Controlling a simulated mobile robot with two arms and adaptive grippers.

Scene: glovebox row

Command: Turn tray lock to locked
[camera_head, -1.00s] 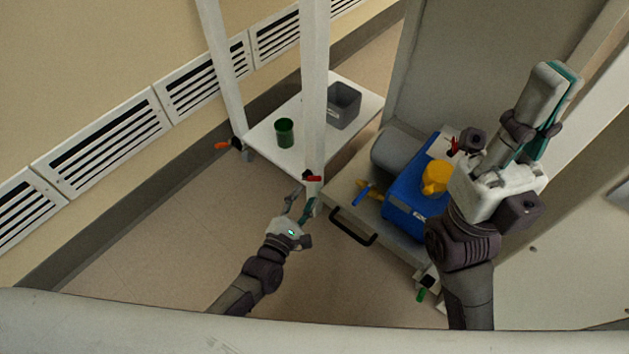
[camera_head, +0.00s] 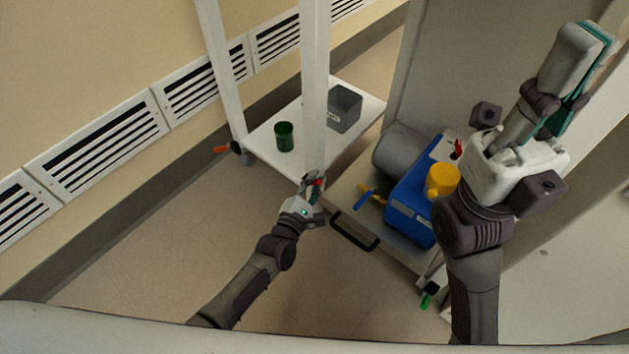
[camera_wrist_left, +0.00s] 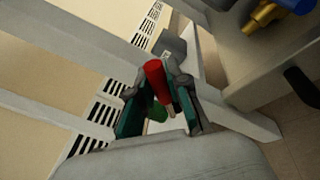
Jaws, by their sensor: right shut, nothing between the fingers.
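A red handle (camera_head: 318,182) sits at the lower part of the white post, beside the left end of the pulled-out tray (camera_head: 340,190). I cannot tell for sure that it is the tray lock. My left gripper (camera_head: 313,180) is at this handle. In the left wrist view the red handle (camera_wrist_left: 155,72) stands between the two fingers of my left gripper (camera_wrist_left: 155,88), which are apart. The right finger is very near it or touching; a gap shows on the left. My right gripper (camera_head: 582,55) is shut and empty, raised at the upper right.
A white shelf (camera_head: 270,165) holds a green cup (camera_head: 284,136) and a grey bin (camera_head: 345,107). Open floor lies left.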

